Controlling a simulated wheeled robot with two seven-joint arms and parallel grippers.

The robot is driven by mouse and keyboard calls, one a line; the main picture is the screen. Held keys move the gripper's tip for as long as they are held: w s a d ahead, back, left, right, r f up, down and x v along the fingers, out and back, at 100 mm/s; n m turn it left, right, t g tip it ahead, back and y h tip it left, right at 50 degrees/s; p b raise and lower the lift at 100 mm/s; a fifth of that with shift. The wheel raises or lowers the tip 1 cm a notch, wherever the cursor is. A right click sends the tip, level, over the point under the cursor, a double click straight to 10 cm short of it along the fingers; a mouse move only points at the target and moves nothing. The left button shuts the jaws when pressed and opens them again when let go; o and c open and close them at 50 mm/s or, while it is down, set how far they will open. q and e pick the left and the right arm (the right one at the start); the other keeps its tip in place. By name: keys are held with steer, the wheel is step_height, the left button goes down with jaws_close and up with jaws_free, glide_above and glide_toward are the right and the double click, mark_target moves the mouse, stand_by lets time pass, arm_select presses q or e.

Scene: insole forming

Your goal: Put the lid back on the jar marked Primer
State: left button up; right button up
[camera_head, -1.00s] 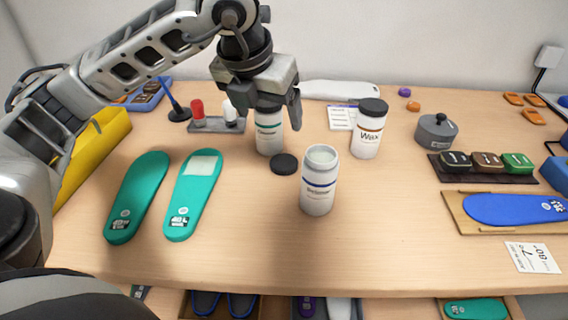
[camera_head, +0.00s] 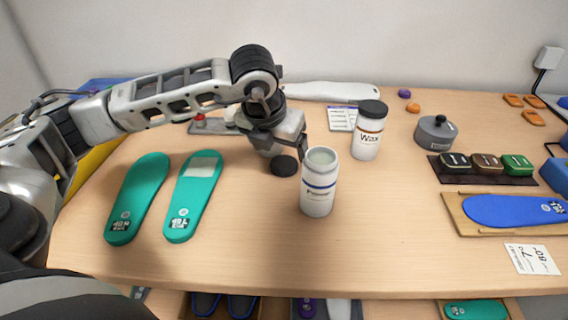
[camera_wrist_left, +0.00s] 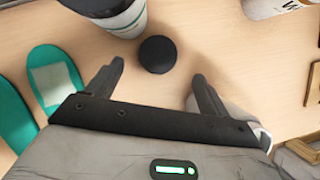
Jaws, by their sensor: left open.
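The white Primer jar (camera_head: 318,190), with a blue band, stands upright and open at the table's middle. A black round lid (camera_head: 284,166) lies flat on the table to its left and a little behind. My left gripper (camera_head: 284,150) is open and empty, just behind and above the lid. In the left wrist view the lid (camera_wrist_left: 157,54) lies just beyond the gap between the two fingertips (camera_wrist_left: 157,70), apart from both. A white jar edge (camera_wrist_left: 248,122), mostly hidden by the gripper, shows at the right finger there. My right gripper is not in view.
A white jar with a green band (camera_wrist_left: 118,15) stands close to the lid, mostly hidden behind my gripper in the head view. The lidded Wax jar (camera_head: 368,135) stands right of the Primer jar. Teal insoles (camera_head: 192,195) lie at left. The front middle table is clear.

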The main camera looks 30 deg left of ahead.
mark_target(283, 163)
arm_select(q)
steer(key=p+x, duration=0.1)
steer(key=x, duration=0.4)
steer(key=shift+a+f, duration=0.1)
steer(key=c, duration=1)
